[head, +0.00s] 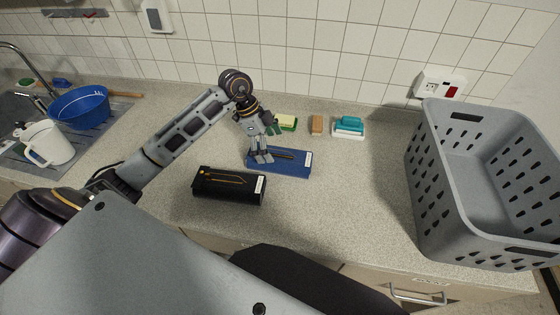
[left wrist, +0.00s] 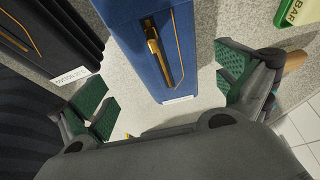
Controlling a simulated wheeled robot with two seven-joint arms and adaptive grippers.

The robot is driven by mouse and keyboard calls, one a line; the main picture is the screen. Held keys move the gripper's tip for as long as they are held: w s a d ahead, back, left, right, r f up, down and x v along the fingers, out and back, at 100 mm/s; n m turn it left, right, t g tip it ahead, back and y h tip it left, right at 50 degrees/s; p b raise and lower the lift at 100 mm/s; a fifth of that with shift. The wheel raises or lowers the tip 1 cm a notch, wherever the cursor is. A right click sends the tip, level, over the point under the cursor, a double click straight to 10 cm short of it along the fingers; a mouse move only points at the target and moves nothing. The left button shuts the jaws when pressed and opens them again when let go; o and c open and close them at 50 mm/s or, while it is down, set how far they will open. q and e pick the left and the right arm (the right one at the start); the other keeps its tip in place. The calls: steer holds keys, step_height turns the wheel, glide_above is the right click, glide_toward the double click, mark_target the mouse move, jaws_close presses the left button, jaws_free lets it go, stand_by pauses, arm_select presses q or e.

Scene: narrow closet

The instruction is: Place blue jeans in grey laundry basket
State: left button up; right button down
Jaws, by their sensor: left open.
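The blue jeans (head: 294,163) lie folded flat on the counter, a blue block with orange stitching and a white tag. They also show in the left wrist view (left wrist: 176,40). My left gripper (head: 261,157) is open above their left part; in the left wrist view its green-padded fingers (left wrist: 162,94) stand apart with the jeans' near end between them. I cannot tell whether a pad touches the cloth. The grey laundry basket (head: 421,205) stands empty at the right of the counter. My right gripper does not show.
Folded black jeans (head: 229,186) lie just left of and in front of the blue pair. A sponge (head: 286,122), a brown bar (head: 317,124) and a teal brush (head: 349,126) lie behind. A blue bowl (head: 80,107) and white jug (head: 48,144) stand at left. Counter between jeans and basket is clear.

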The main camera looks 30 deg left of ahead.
mark_target(279, 156)
arm_select(q)
steer(key=shift+d+f, duration=0.15)
steer(key=shift+f, duration=0.3)
steer(key=shift+w+d, duration=0.1)
steer(key=shift+w+d+f+p, duration=0.2)
steer(key=shift+d+f, duration=0.2)
steer(key=shift+f, duration=0.15)
steer(key=shift+w+d+f+p, duration=0.15)
steer(key=shift+d+f, duration=0.2)
steer(key=shift+f, duration=0.15)
steer(key=shift+x, duration=1.3)
steer(key=shift+r, duration=0.1)
steer(key=c, duration=1.3)
steer(key=shift+o, duration=0.2)
